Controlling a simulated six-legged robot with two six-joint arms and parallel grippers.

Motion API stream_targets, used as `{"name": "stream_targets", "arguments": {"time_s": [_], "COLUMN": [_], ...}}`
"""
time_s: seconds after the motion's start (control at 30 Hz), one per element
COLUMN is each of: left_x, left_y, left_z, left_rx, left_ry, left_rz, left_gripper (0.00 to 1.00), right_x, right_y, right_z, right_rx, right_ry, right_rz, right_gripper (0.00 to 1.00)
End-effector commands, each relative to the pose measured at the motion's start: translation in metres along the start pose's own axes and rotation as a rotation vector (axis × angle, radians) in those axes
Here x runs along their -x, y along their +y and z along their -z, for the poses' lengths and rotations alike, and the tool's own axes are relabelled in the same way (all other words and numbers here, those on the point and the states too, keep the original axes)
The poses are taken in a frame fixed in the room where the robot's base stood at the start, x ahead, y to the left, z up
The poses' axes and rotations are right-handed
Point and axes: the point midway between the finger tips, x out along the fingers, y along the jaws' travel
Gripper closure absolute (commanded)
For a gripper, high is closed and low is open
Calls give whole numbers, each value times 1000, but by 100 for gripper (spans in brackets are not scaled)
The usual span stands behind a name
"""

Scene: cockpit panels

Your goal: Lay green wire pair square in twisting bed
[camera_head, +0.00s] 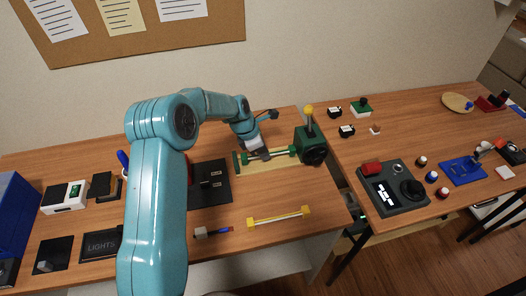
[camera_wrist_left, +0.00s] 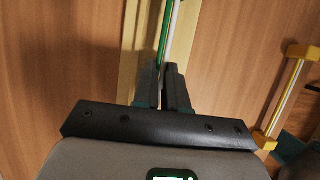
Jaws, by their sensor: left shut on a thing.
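The green wire pair (camera_wrist_left: 171,32), a green strand beside a white one, runs up from between the fingers in the left wrist view. The twisting bed (camera_head: 283,163) is a pale wooden strip with a small green end post (camera_head: 237,164) on the left and a green cranked block (camera_head: 313,148) with a yellow knob on the right. My left gripper (camera_head: 264,154) is over the bed's middle, shut on the wire pair; it also shows in the left wrist view (camera_wrist_left: 168,72). The pair lies roughly along the strip. Whether it touches the bed is hard to tell. My right gripper is not in view.
A yellow-ended holder with pale rods (camera_head: 279,216) lies in front of the bed. A grey control box (camera_head: 394,190) stands on the right table.

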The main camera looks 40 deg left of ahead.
Motion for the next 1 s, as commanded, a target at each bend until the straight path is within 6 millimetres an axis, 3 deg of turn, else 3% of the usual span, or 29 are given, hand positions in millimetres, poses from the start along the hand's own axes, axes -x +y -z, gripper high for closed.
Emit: {"name": "stream_targets", "arguments": {"time_s": [1.0], "left_x": [-6], "left_y": [0], "left_z": [4], "left_rx": [0], "left_ry": [0], "left_rz": [0], "left_gripper": [100], "right_x": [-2], "right_y": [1], "right_z": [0], "right_rx": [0], "right_ry": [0], "right_rz": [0], "right_gripper": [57]}}
